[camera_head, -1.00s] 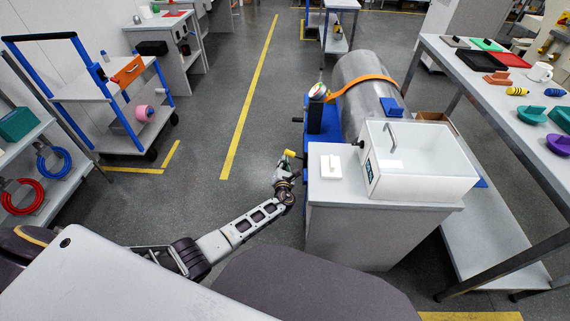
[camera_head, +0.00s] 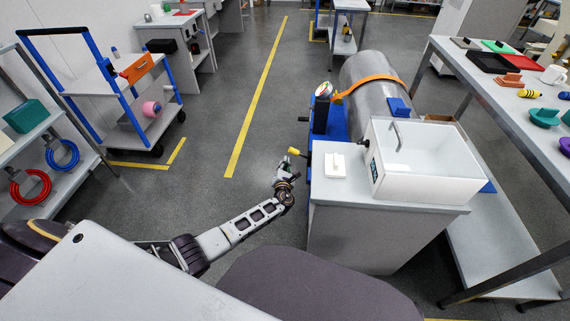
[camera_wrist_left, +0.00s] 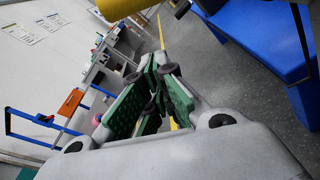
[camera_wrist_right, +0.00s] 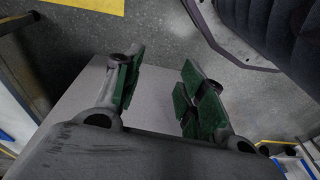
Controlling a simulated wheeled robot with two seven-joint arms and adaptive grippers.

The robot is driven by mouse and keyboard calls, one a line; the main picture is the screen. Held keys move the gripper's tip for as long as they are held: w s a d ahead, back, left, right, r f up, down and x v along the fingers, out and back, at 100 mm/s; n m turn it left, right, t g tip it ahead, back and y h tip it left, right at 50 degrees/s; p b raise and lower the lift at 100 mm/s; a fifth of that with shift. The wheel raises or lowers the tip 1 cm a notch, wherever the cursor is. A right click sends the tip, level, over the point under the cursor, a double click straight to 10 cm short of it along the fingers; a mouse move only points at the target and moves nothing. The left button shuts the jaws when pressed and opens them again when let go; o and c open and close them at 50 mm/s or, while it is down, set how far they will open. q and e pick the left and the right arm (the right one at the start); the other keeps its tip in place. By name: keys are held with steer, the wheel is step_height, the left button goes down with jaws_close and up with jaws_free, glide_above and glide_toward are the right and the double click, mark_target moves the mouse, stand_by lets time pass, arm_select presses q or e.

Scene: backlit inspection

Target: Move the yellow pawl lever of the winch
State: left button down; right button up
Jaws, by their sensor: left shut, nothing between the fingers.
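The yellow pawl lever (camera_head: 297,152) sticks out at the left side of the blue winch (camera_head: 320,115). In the left wrist view the yellow lever (camera_wrist_left: 120,7) shows large at the top edge, cut off by the frame. My left gripper (camera_head: 286,165) is close below and left of the lever in the head view. Its green-padded fingers (camera_wrist_left: 158,75) are shut with nothing between them, apart from the lever in the left wrist view. My right gripper (camera_wrist_right: 162,65) is open and empty in its wrist view; it is out of the head view.
A metal drum (camera_head: 368,75) with an orange strap lies behind. A dark crank handle (camera_head: 303,119) sits above the lever.

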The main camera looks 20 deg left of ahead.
arm_select(q)
steer(key=p+v, duration=0.3)
steer(key=v, duration=0.6)
steer(key=shift+s, duration=0.25)
arm_select(e)
step_height(320, 180, down, 10)
steer(key=s+d, duration=0.1)
steer(key=d, duration=0.1)
steer(key=shift+s+d, duration=0.25)
steer(key=shift+s, duration=0.15)
arm_select(q)
steer(key=shift+d, duration=0.15)
arm_select(e)
steer(key=shift+r, duration=0.1)
